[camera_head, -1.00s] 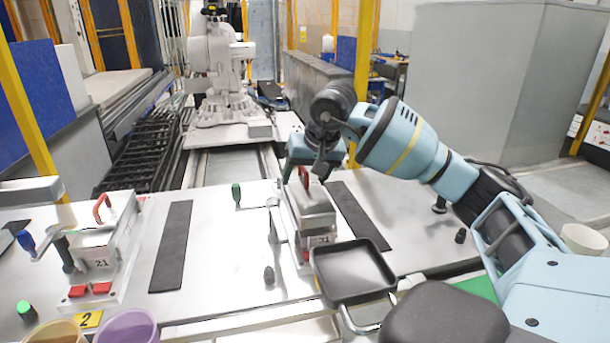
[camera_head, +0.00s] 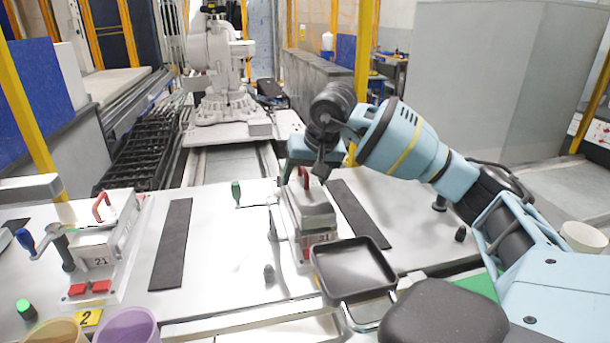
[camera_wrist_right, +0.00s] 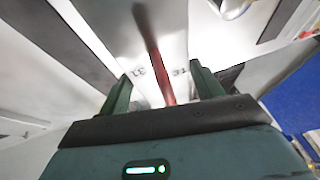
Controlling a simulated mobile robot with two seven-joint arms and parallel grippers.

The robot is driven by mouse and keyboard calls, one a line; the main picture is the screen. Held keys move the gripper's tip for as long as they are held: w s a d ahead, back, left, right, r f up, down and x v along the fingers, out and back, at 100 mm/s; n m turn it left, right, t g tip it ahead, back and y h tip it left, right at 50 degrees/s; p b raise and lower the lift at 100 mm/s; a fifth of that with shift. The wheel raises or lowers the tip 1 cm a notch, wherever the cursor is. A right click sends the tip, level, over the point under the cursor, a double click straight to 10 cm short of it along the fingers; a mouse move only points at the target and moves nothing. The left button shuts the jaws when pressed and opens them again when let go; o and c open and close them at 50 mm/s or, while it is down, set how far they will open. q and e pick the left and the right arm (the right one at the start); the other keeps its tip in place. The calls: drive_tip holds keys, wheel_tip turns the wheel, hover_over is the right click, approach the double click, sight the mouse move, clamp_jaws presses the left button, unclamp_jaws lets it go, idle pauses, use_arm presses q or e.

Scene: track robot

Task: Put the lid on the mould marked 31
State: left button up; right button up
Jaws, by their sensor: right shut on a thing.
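The mould marked 31 (camera_head: 318,239) stands on the white table right of the middle. The grey lid (camera_head: 314,203) with an upright red handle (camera_head: 304,177) is over it, roughly lined up with it. I cannot tell if the lid is fully seated. My right gripper (camera_head: 302,172) is shut on the red handle from above. In the right wrist view, the handle (camera_wrist_right: 158,62) runs between the gripper's two green fingers (camera_wrist_right: 163,88), with number marks on both sides. My left gripper is not in view.
A similar mould marked 21 (camera_head: 98,262) with a red handle stands at the left. Dark strips (camera_head: 172,245) lie on the table. A green-topped peg (camera_head: 236,192) and a small dark knob (camera_head: 268,272) stand near the mould. A dark tray (camera_head: 352,270) is close in front.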

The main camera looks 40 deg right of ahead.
drive_tip(key=shift+f, duration=0.65)
idle(1.0)
drive_tip(key=o, duration=1.4)
drive_tip(key=shift+o, duration=0.2)
drive_tip(key=shift+f, duration=0.1)
drive_tip(key=v, duration=0.8)
